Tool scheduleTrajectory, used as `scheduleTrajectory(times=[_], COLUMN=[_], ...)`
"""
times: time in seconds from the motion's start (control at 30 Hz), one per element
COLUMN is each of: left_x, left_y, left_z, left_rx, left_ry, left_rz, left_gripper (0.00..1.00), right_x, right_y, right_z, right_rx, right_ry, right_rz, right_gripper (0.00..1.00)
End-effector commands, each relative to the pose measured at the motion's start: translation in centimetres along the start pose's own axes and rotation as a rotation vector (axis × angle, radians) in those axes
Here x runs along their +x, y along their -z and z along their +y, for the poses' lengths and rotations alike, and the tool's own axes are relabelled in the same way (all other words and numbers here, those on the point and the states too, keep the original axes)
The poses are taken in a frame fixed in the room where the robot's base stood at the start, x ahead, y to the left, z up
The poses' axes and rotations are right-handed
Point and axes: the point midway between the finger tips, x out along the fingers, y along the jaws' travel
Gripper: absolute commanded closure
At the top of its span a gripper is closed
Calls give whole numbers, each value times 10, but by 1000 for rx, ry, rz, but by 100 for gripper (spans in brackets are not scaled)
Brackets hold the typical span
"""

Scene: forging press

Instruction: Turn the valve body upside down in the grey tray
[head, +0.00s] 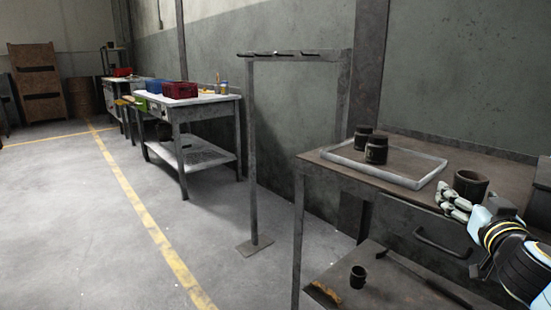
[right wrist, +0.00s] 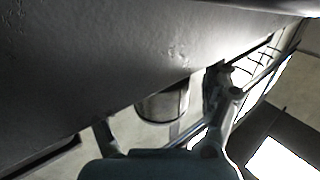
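The grey tray (head: 424,178), a low-rimmed frame, lies on the workbench at the right in the head view. Two dark, stepped cylindrical bodies (head: 376,152) stand close together at its back left; I cannot tell which is the valve body. A wider dark cylinder (head: 472,185) with an open top stands on the bench outside the tray, to its right. My right gripper (head: 454,207) is open, just in front of this cylinder. My left gripper is out of view.
The workbench (head: 335,168) has a drawer (head: 420,235) with a handle below its top. A small dark cup (head: 358,277) sits on the lower shelf. A metal stand (head: 251,150) rises left of the bench. The tray's front and right part is bare.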

Motion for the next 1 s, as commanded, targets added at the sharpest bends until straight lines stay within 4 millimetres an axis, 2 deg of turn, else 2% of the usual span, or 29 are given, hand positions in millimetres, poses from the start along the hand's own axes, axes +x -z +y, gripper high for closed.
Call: scheduleTrajectory(times=[0.03, 0.4, 0.47, 1.0], left_x=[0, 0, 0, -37], left_y=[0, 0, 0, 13], left_z=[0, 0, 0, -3], left_rx=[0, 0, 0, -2], left_ry=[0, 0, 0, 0], left_rz=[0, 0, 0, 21], left_gripper=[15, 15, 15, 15], right_x=[0, 0, 0, 0], right_y=[0, 0, 2, 47], right_z=[0, 0, 0, 0], right_rx=[0, 0, 0, 0], right_ry=[0, 0, 1, 1], right_rz=[0, 0, 2, 5], right_gripper=[23, 71, 78, 78])
